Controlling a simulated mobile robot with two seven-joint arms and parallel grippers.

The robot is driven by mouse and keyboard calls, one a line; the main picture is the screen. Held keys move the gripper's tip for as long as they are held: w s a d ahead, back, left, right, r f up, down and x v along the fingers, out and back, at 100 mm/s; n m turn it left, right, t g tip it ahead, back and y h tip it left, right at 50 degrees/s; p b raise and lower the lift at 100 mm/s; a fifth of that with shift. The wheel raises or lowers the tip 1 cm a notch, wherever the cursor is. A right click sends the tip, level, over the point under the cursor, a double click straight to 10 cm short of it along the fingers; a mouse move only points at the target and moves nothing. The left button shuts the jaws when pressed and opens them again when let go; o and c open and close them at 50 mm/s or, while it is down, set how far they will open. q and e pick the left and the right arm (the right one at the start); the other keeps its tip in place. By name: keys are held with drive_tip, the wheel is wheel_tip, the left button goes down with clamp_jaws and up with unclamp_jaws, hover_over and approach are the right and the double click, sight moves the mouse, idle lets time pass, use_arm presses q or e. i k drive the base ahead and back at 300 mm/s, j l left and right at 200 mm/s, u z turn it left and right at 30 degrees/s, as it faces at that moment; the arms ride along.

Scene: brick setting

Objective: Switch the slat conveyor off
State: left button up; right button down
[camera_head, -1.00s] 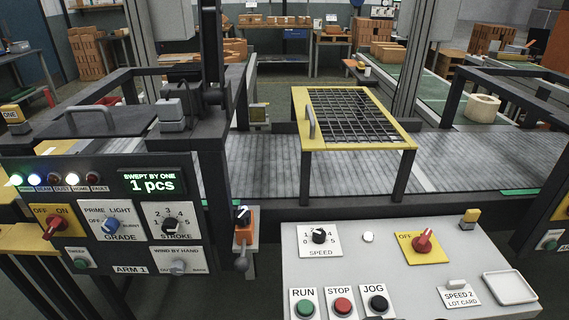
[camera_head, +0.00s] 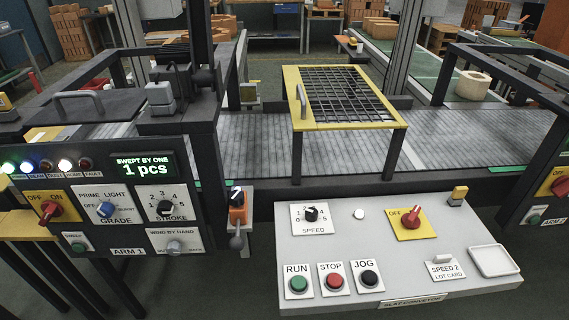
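The slat conveyor (camera_head: 260,150) runs across the middle of the head view, grey and slatted, passing under a yellow-framed mesh guard (camera_head: 293,100). On the panel are a green RUN button (camera_head: 299,284), a red STOP button (camera_head: 334,281), a black JOG button (camera_head: 369,278), a black SPEED knob (camera_head: 311,214) and a red rotary switch (camera_head: 411,217) on a yellow plate marked OFF. Neither of my grippers is in view.
At left stands the ARM 1 panel (camera_head: 128,238) with its own red OFF/ON switch (camera_head: 50,210), knobs and a "1 pcs" display (camera_head: 143,165). Another panel with a red switch (camera_head: 561,184) is at the right edge. A white tray (camera_head: 495,261) and a speed card (camera_head: 446,268) sit on the conveyor panel.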

sight(411, 222)
drive_tip(key=k+l, duration=0.1)
drive_tip(key=l, duration=1.15)
drive_tip(key=k+l, duration=0.15)
drive_tip(key=l, duration=0.5)
drive_tip(key=k+l, duration=0.1)
drive_tip(key=l, duration=0.55)
drive_tip(key=i+j, duration=0.4)
drive_tip(key=j, duration=0.15)
drive_tip(key=u, duration=0.05)
